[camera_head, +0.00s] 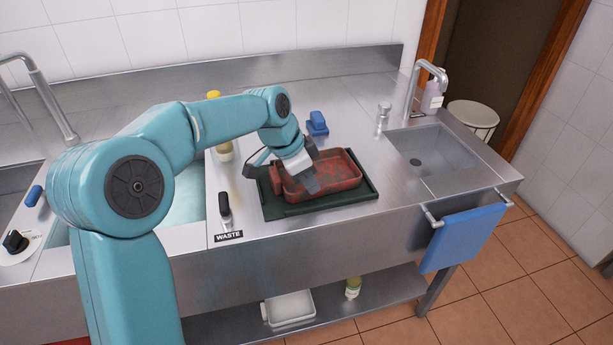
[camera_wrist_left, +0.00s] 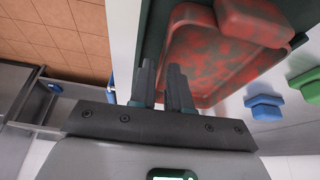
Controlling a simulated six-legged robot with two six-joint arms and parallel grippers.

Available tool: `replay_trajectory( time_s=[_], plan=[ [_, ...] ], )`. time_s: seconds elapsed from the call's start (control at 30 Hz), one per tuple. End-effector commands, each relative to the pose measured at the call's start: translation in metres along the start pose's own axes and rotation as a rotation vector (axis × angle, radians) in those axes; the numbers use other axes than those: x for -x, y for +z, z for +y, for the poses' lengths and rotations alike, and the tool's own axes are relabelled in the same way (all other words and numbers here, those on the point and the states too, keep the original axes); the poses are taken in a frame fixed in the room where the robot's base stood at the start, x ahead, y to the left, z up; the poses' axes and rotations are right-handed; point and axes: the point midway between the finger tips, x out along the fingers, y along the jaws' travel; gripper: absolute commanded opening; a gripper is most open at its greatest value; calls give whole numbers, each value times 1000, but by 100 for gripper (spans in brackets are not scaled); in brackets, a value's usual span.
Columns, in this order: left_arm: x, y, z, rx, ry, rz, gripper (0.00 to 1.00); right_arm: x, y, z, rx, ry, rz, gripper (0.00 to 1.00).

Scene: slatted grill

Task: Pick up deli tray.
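The deli tray (camera_head: 335,183) is a red, mottled, shallow tray with raised walls. It sits on a flat dark green tray (camera_head: 300,207) on the steel counter. My left gripper (camera_head: 312,176) reaches down at the front left part of the red tray. In the left wrist view its two fingers (camera_wrist_left: 163,88) stand close together at the near wall of the red tray (camera_wrist_left: 205,60), one on each side. They appear shut on that wall; the contact itself is hidden. My right gripper is not in view.
A blue object (camera_head: 317,124) stands behind the tray. A sink (camera_head: 432,157) with a tap lies to the right, and a blue towel (camera_head: 462,238) hangs in front. A black-handled tool (camera_head: 224,210) and bottle (camera_head: 223,150) are left. The counter between tray and sink is clear.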

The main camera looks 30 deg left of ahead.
Motion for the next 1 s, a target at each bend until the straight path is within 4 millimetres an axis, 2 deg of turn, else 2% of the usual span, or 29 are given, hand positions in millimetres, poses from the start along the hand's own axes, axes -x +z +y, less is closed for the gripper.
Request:
replay_trajectory(
  time_s=[0.1,0.2,0.4,0.47,0.5,0.83,1.0],
  plan=[
    [-19,-1,0,0,2,-2,17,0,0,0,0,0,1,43],
    [-25,-1,-1,0,1,-1,17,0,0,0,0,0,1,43],
    [-25,-2,-1,0,0,0,17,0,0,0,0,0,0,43],
    [-25,-2,-1,0,0,0,1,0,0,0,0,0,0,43],
    [-25,-2,-1,0,0,0,0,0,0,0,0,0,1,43],
    [-24,-2,-1,0,0,0,0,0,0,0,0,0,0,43],
    [-13,-7,-2,-1,-3,3,0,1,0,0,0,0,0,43]
  ],
)
